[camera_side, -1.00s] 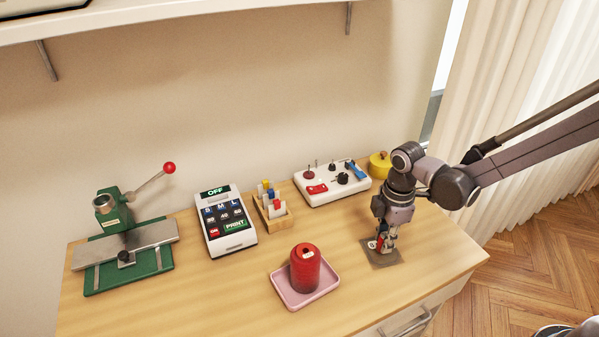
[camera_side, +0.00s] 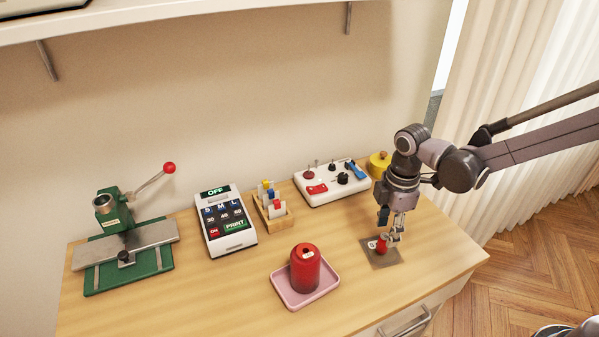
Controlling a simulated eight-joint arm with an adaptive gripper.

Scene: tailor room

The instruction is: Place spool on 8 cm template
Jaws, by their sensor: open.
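A small red spool (camera_side: 381,246) stands on the grey-brown square template (camera_side: 384,260) at the right of the table. It appears upright. A white marking shows beside it on the plate; it is too small to read. My gripper (camera_side: 394,238) is open, above and just right of the small red spool. The fingers look clear of it, though they partly overlap it in this view.
A large red cylinder (camera_side: 305,268) sits in a pink tray (camera_side: 288,296). Behind are a white keypad device (camera_side: 229,243), a wooden block holder (camera_side: 283,222), a white control box (camera_side: 322,198) and a yellow pot (camera_side: 380,165). A green press (camera_side: 130,280) stands left.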

